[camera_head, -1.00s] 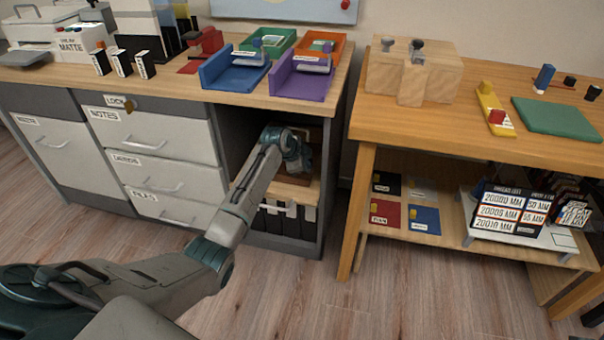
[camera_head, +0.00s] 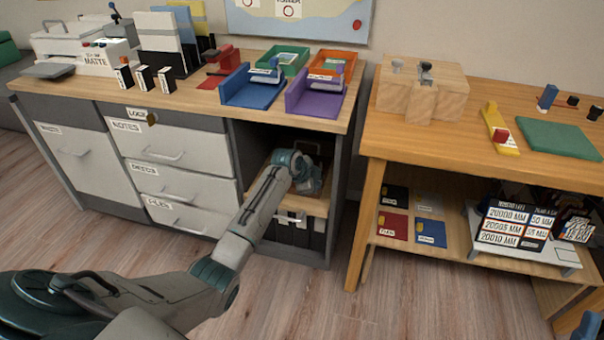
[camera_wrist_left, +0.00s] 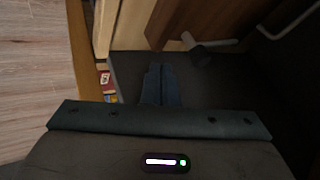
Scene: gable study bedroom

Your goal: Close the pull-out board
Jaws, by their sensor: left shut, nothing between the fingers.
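The pull-out board (camera_head: 316,206) is a light wooden board in the open bay of the grey cabinet, under the desktop. Its front edge shows, with a pale handle (camera_head: 291,217) below it. My left arm reaches into the bay from the front, and its gripper (camera_head: 306,170) is at the bay above the board, with its fingertips mostly hidden. In the left wrist view the fingers (camera_wrist_left: 160,72) are shut and empty, pointing toward brown and light wood. A grey handle (camera_wrist_left: 208,46) shows close to the tips; I cannot tell whether they touch anything.
Labelled drawers (camera_head: 176,150) lie left of the bay, and dark binders (camera_head: 300,236) stand below the board. Trays (camera_head: 252,92) sit on the desktop above. A wooden workbench (camera_head: 430,150) stands to the right. The floor in front is free.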

